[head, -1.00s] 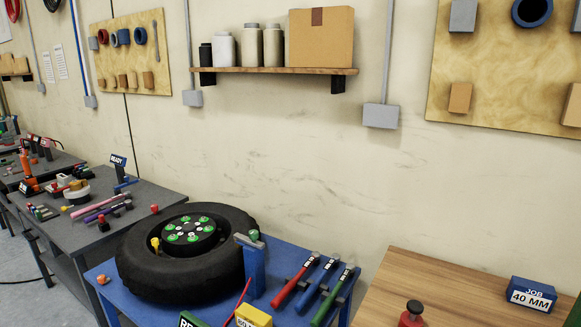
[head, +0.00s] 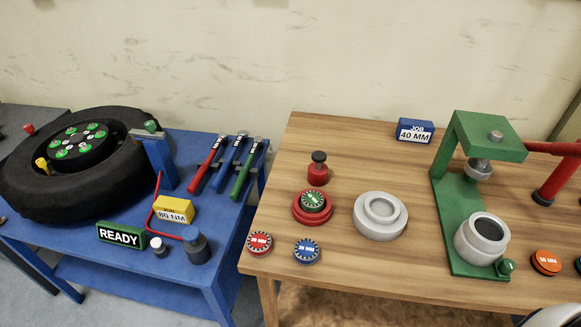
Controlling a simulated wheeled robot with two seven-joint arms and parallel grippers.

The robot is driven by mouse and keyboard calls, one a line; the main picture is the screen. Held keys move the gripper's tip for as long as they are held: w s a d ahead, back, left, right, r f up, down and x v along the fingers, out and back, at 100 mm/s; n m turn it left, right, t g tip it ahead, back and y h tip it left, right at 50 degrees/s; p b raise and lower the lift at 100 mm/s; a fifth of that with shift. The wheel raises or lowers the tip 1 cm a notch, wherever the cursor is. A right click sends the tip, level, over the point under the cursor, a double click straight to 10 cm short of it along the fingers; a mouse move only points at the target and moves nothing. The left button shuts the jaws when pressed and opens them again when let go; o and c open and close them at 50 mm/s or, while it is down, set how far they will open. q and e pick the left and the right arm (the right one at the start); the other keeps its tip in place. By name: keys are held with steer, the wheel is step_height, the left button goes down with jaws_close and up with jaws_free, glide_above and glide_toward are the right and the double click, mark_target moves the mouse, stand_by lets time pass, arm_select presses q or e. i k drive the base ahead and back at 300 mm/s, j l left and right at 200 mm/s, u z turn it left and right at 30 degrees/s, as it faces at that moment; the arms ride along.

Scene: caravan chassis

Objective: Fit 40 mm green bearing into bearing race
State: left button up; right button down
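A green-topped round bearing (head: 313,201) sits on a red round base (head: 299,214) on the wooden table; its label is too small to read surely. A pale grey stepped ring (head: 380,225) lies flat to its right. A grey cup with a dark opening (head: 482,238) stands on the base of a green press (head: 454,200), under its ram (head: 480,168). I cannot tell which of the ring and the cup is the bearing race. Neither of my grippers shows; a white and dark rounded part cut off at the bottom right corner may be mine.
On the wooden table (head: 340,135) are a blue JOB 40 MM sign (head: 415,130), a red piece with a black knob (head: 318,170), and red (head: 259,243), blue (head: 306,250) and orange (head: 546,262) discs. A blue bench (head: 190,135) with a tire (head: 50,195) stands left.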

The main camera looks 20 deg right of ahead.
mark_target(379, 216)
steer(key=z, duration=1.35)
